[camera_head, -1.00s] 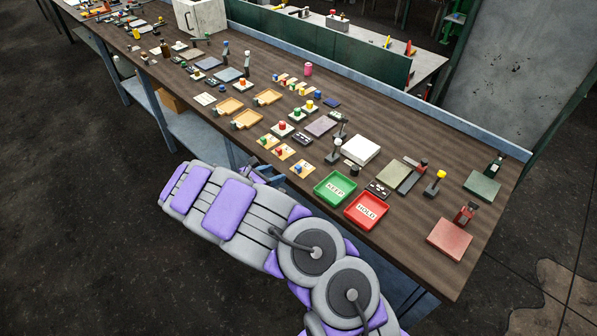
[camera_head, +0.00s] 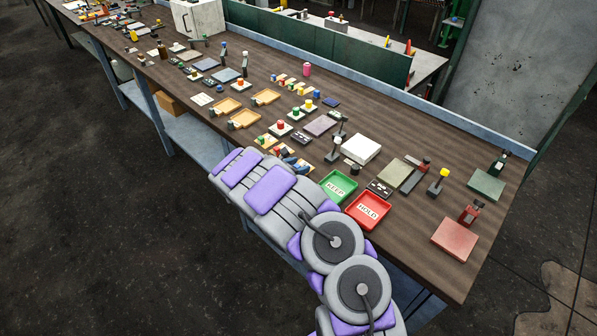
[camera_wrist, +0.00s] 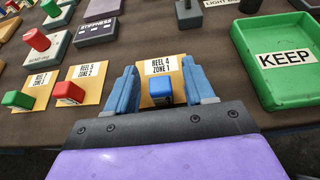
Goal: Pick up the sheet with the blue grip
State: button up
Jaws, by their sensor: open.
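The sheet with the blue grip (camera_wrist: 161,92) is a yellow card labelled REEL 4 ZONE 1 (camera_wrist: 160,65), flat on the table in the wrist view. My gripper (camera_wrist: 160,78) is open, with one blue finger on each side of the blue grip and visible gaps between. Whether the fingertips touch the table cannot be told. In the head view my gripper (camera_head: 290,160) is over the table's near edge and covers most of this sheet. Sheets with a red grip (camera_wrist: 68,93) and a green grip (camera_wrist: 17,100) lie to the left.
The green KEEP tray (camera_wrist: 245,45) stands close to the right. The red HOLD tray (camera_head: 368,226) is beyond it in the head view. A dark STIFFNESS block (camera_wrist: 97,32) and a red-knobbed block (camera_wrist: 40,45) stand behind the sheets.

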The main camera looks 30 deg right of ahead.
jog(key=shift+w+d, duration=0.1)
jog(key=shift+d, duration=0.15)
jog(key=shift+c, duration=0.3)
jog(key=shift+a, duration=0.1)
grip_shut()
